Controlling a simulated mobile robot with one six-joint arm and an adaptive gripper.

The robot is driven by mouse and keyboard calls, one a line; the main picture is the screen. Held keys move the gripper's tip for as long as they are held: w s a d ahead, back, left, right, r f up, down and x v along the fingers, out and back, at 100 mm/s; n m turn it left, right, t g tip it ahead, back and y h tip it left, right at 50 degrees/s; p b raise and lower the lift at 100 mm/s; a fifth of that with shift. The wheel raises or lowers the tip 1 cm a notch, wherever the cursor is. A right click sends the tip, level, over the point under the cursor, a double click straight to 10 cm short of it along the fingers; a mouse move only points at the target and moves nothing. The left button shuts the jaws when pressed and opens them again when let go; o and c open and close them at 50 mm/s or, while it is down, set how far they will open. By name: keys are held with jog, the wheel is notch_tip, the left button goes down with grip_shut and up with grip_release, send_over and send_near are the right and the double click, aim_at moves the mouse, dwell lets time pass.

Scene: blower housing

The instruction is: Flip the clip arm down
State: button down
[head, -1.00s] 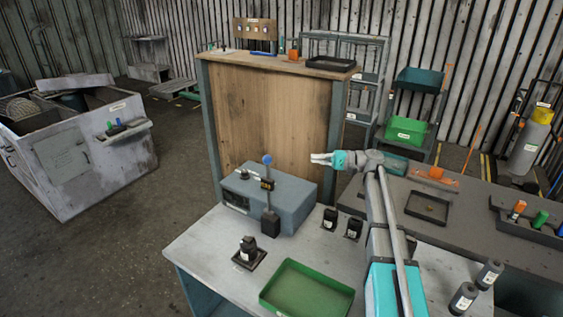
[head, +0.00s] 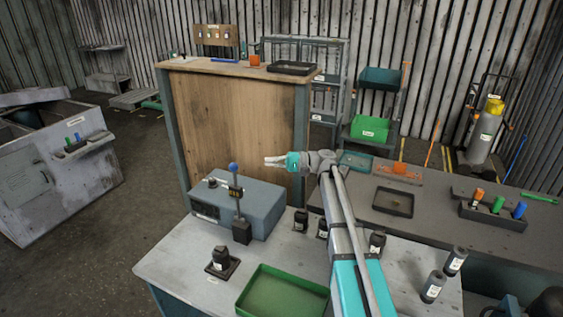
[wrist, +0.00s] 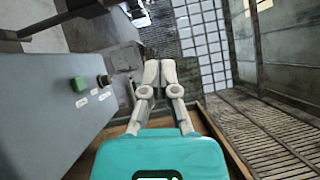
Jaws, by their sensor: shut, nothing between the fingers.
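A blue-grey housing box (head: 262,208) stands on the light bench. An upright dark lever (head: 238,205) with a blue ball on top and a yellow-black label rises from a black block at its front. I cannot tell for sure which part is the clip arm; the lever stands upright. My gripper (head: 268,162) is shut and empty, above and to the right of the lever, apart from it. In the wrist view my gripper (wrist: 159,68) has its fingertips together, with a grey box face (wrist: 45,115) at left carrying a green button (wrist: 79,84).
A green tray (head: 283,292) and a black part on a square base (head: 221,262) are on the bench in front. Black canisters (head: 301,219) stand right of the box. A tall wooden panel (head: 235,130) rises behind. A dark bench (head: 450,230) lies right.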

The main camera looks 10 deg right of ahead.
jog(key=s+a+r+p, duration=0.1)
jog(key=s+a, duration=0.1)
jog(key=a, duration=0.6)
jog(key=shift+s+a+r, duration=0.2)
jog(key=shift+s, duration=0.2)
